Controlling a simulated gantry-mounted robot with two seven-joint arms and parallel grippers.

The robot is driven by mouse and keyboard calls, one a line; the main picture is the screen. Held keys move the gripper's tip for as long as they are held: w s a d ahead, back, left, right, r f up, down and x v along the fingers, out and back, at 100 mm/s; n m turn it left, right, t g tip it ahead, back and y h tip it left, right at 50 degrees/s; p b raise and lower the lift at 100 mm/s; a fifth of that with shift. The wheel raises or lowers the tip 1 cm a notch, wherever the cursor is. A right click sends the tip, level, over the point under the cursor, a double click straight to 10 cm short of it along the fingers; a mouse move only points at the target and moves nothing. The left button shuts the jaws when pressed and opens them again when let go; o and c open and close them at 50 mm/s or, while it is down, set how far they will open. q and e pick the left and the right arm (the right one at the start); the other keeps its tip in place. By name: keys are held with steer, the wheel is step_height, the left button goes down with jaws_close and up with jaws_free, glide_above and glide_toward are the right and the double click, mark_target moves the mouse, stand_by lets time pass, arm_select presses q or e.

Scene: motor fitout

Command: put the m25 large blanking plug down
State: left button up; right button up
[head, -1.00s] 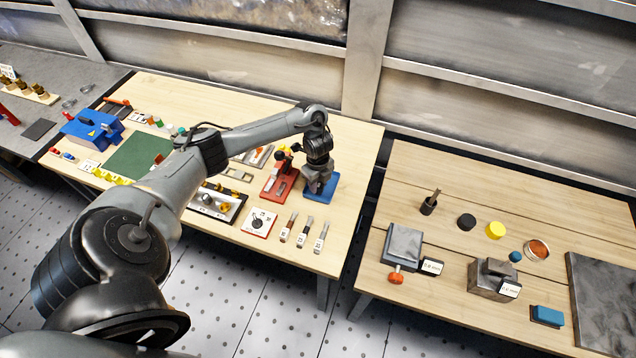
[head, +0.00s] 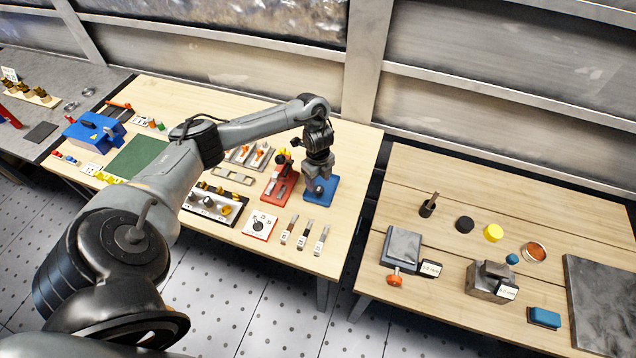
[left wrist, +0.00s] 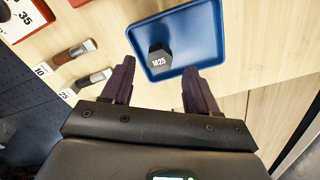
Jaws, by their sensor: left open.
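In the head view my left gripper (head: 316,187) is over the blue tray (head: 329,193) at the right end of the light wood bench. The plug cannot be made out there. My right gripper is out of view.
A red stand (head: 279,187) is close left of the blue tray. Several labelled tools (head: 304,232) lie toward the front edge. A second wooden table (head: 450,260) stands to the right across a gap, with blocks and caps on it.

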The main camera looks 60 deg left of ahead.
mark_target(318, 188)
arm_select(q)
step_height(318, 188, up, 7)
steer(key=p, duration=0.3)
steer(key=w+d+f+m+t+h, duration=0.1)
steer(key=w+d+f, duration=0.15)
steer(key=d, duration=0.65)
steer(key=w+d+f+m+t, duration=0.15)
steer(key=d+f, duration=0.25)
steer(key=d, duration=0.4)
steer(key=s+d+r+n+t+h, duration=0.1)
steer(key=s+d+n+t, duration=0.1)
steer(key=d, duration=0.7)
steer(key=s+d+r+n+t, duration=0.1)
steer(key=s+d+n+t, duration=0.1)
steer(key=d, duration=0.7)
steer(key=s+a+r+n+g+y, duration=0.1)
steer(key=s+a+r+n, duration=0.1)
steer(key=s+n, duration=0.4)
steer(key=s+a+r+n+g, duration=0.2)
steer(key=s+n, duration=0.4)
steer(key=s, duration=0.4)
step_height(318, 188, up, 3)
steer(key=shift+s+a+f+y, duration=0.1)
steer(key=shift+s+a+y, duration=0.05)
steer(key=shift+a+y, duration=0.35)
